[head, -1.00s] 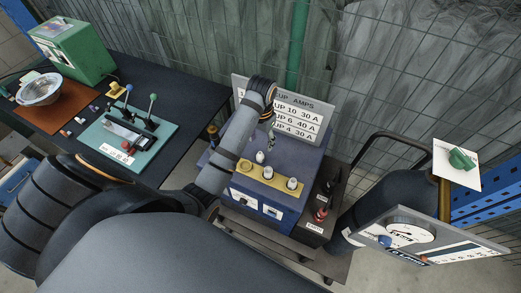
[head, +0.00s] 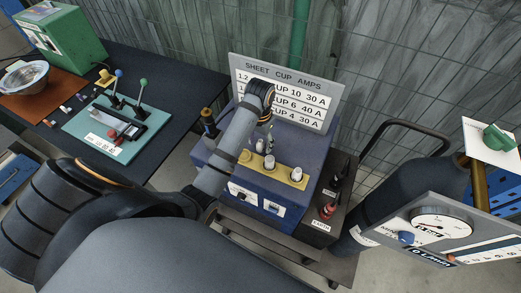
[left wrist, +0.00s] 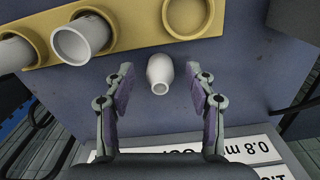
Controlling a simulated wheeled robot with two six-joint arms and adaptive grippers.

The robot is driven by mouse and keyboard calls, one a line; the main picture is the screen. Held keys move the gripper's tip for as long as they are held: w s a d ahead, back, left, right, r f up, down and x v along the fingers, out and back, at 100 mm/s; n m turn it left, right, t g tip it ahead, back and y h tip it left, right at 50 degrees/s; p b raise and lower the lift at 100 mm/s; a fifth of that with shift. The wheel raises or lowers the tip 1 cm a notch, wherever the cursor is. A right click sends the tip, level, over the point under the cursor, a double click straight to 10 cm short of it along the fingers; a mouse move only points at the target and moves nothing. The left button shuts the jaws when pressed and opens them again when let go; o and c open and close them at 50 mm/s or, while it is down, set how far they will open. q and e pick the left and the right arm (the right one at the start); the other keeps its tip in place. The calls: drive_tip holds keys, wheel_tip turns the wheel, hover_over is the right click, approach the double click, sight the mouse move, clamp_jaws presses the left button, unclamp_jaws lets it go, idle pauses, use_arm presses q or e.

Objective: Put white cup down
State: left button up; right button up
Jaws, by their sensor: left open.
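A small white cup (left wrist: 160,73) is between the fingertips of my open left gripper (left wrist: 161,78) in the left wrist view, with a gap on both sides. It is over the blue top of the machine (left wrist: 145,105), beside the yellow strip (left wrist: 135,27). In the head view this cup (head: 260,145) shows just behind the strip (head: 246,157), below my left gripper (head: 268,130). Other white cups stand at the strip, one in its middle (head: 269,162) and one near its right end (head: 297,174). I cannot tell how the cup's base rests. My right gripper is out of view.
A sign titled SHEET CUP AMPS (head: 285,75) stands behind the machine. A gas cylinder (head: 420,185) and gauge panel (head: 440,225) stand at right. A dark table (head: 180,85) at left holds a teal fixture (head: 80,125), a green box (head: 62,42) and a metal bowl (head: 25,76).

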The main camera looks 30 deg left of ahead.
use_arm(q)
drive_tip(key=c, duration=1.1)
